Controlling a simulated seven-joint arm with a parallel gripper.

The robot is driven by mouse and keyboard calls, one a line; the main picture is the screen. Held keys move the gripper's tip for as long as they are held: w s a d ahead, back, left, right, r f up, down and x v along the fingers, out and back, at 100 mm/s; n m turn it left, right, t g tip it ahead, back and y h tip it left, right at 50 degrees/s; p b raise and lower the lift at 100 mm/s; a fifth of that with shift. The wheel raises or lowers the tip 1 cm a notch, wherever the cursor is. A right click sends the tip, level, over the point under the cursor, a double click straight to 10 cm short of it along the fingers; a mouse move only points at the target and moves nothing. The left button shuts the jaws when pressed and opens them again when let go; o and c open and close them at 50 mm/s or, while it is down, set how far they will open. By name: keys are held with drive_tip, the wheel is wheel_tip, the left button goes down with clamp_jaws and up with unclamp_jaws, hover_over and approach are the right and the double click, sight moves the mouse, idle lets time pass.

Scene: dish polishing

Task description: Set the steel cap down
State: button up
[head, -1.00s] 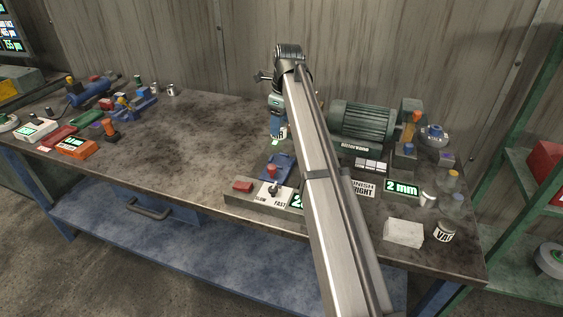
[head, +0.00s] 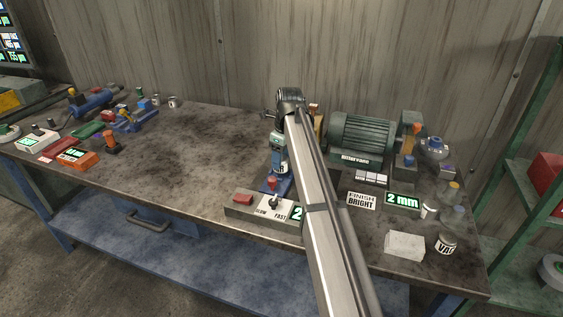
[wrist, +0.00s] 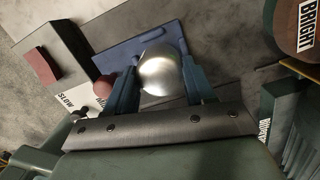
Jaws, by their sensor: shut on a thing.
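The steel cap (wrist: 161,74) shows in the wrist view as a shiny, rounded silver piece between the two fingers of my gripper (wrist: 161,82). The fingers are shut on it, one on each side. A blue pad (wrist: 125,50) lies behind and below the cap in that view; I cannot tell whether the cap touches it. In the head view my gripper (head: 279,168) points down over the blue pad (head: 284,187), behind the control box. The cap is hidden there by the gripper and arm.
The control box (head: 245,210) with a red block and a SLOW/FAST lever stands just in front of the pad. The green motor (head: 361,137) stands to the right. A white block (head: 404,246) and bottles are at front right. The bench's middle left is clear.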

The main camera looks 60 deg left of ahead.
sight(286, 159)
drive_tip(key=shift+f, duration=0.95)
drive_tip(key=shift+f, duration=0.1)
drive_tip(key=o, duration=1.2)
drive_tip(key=r, duration=0.8)
drive_tip(key=d+r, duration=0.1)
drive_tip(key=r, duration=0.3)
drive_tip(key=shift+w+d, duration=0.1)
drive_tip(key=shift+w, duration=0.3)
drive_tip(key=shift+r, duration=0.1)
